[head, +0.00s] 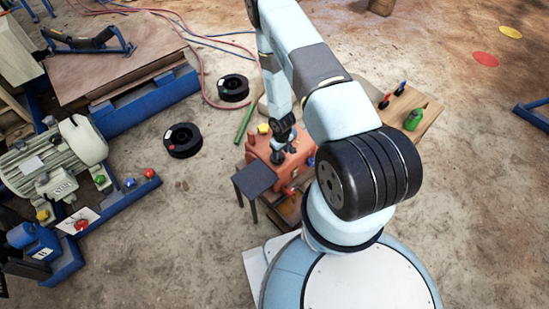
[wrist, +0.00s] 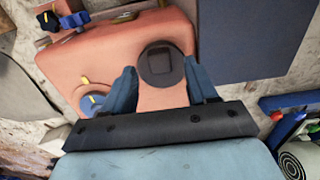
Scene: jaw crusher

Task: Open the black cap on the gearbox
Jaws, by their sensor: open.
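The gearbox is a salmon-red box. It fills the upper left and middle of the wrist view (wrist: 110,50) and stands near the middle of the head view (head: 258,150). The black cap (wrist: 160,66) is round with a raised square centre, on a salmon part of the gearbox. My gripper (wrist: 161,76) is open, with one blue finger to the left of the cap and the other to its right. Nothing is held between the fingers. I cannot tell whether either finger touches the cap. In the head view my arm partly covers the gearbox.
A dark blue star knob (wrist: 62,20) and a blue round knob (wrist: 91,102) sit on the gearbox. A dark stool (head: 255,178) stands close beside it. A wooden table (head: 415,105) with tools is to the right. Black spools (head: 182,140) lie on the floor at left.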

